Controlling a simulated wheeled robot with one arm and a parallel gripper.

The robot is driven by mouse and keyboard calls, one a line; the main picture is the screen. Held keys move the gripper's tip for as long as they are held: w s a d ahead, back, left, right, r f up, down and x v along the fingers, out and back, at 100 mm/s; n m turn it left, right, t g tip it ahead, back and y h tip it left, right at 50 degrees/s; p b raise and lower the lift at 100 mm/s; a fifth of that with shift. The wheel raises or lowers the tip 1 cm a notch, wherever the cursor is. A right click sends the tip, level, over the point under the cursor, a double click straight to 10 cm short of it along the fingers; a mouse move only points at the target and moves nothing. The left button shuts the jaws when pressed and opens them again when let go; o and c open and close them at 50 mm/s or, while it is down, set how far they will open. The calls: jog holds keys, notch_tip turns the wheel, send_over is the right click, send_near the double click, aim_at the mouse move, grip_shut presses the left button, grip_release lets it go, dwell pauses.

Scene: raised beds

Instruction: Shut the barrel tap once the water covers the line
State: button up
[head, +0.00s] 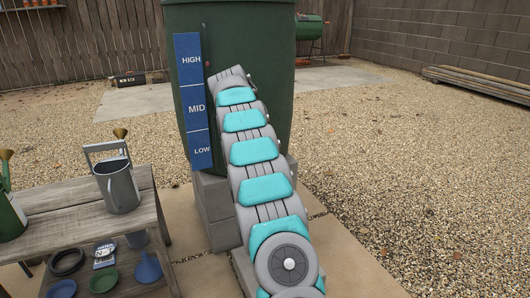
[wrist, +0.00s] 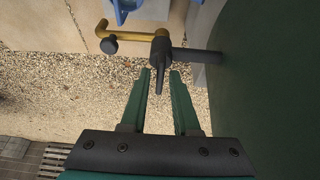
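The green barrel (head: 270,45) stands behind my arm, with a blue gauge strip (head: 194,100) marked HIGH, MID and LOW. Its tap is hidden in the head view. In the wrist view the tap (wrist: 160,50) sticks out from the dark green barrel wall (wrist: 270,90), with a brass spout toward the left and a dark lever (wrist: 160,80). My gripper (wrist: 161,74) is open; in the picture the lever lies between its two green fingertips, and contact cannot be told. My gripper is hidden in the head view. No water or fill line can be made out.
A wooden bench (head: 80,198) at left holds a grey watering can (head: 120,187) and a green one (head: 10,215). Pots and a blue funnel (head: 147,268) sit on its lower shelf. Grey blocks (head: 210,200) support the barrel. Gravel (head: 420,180) at right is open.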

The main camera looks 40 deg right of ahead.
jog(key=shift+o, duration=0.7)
jog(key=shift+p+v, duration=0.5)
jog(key=shift+v, duration=2.15)
jog(key=p+v, duration=0.2)
jog(key=shift+a+r, duration=0.15)
jog(key=shift+r, duration=0.1)
